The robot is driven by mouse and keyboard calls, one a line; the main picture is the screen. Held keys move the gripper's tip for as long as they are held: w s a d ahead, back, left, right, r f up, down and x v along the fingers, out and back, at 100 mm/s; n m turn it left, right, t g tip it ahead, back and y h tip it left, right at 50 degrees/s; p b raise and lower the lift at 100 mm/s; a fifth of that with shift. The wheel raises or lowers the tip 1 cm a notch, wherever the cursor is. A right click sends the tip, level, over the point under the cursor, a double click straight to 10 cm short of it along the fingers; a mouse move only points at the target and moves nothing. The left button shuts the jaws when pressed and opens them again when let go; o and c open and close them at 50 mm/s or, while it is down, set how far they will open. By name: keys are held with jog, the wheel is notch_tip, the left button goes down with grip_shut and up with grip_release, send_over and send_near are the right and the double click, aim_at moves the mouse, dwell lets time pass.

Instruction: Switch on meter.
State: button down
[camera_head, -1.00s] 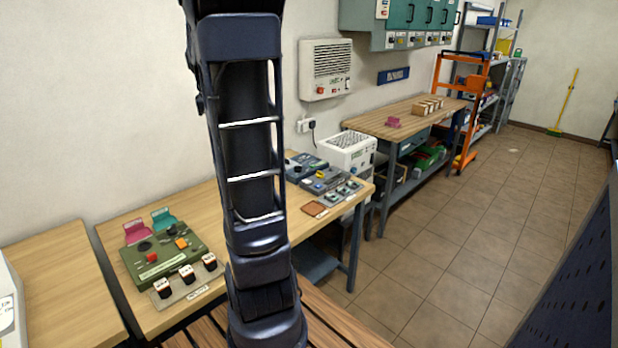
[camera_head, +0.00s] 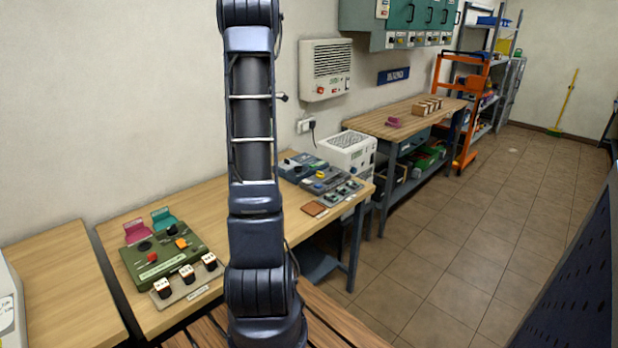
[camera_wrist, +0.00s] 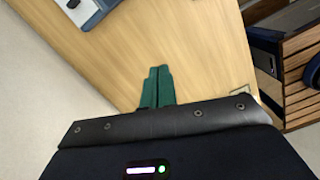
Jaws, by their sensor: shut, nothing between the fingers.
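My gripper (camera_wrist: 157,78) shows in the wrist view as two teal fingers, shut and empty over a bare part of a wooden bench top (camera_wrist: 180,40). A grey-white device edge (camera_wrist: 92,18) shows at the top left of that view, apart from the fingers. In the head view, a green panel (camera_head: 160,268) with red and orange controls lies on the left part of the bench. Dark grey instruments (camera_head: 322,178) lie on its right part. I cannot tell which of these is the meter. My arm stands in front of the middle of the bench, and my gripper is out of this view.
Three dark-bodied, white-topped pieces (camera_head: 187,274) stand on a plate before the green panel. A brown pad (camera_head: 314,209) lies near the bench's front edge. A white ventilated unit (camera_head: 347,150) stands beyond its right end. The tiled floor (camera_head: 460,240) at right is clear.

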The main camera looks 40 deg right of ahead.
aim_at(309, 181)
jog(key=s+d+f+n, duration=0.1)
jog(key=d+f+n, duration=0.1)
jog(key=d+f, duration=0.4)
jog(key=s+d+f+n+g+y, duration=0.1)
jog(key=d+f, duration=0.5)
jog(key=d, duration=0.6)
jog(key=shift+s+f+n, duration=0.35)
jog(key=shift+s+n, duration=0.15)
jog(key=shift+s, duration=0.3)
jog(key=shift+f, duration=0.1)
jog(key=f, duration=0.4)
jog(key=s+f, duration=0.1)
jog(key=f, duration=0.8)
jog(key=shift+s+f, duration=0.35)
jog(key=shift+a+f, duration=0.1)
jog(key=shift+f, duration=0.1)
jog(key=shift+w+r, duration=0.25)
jog(key=shift+w, duration=0.45)
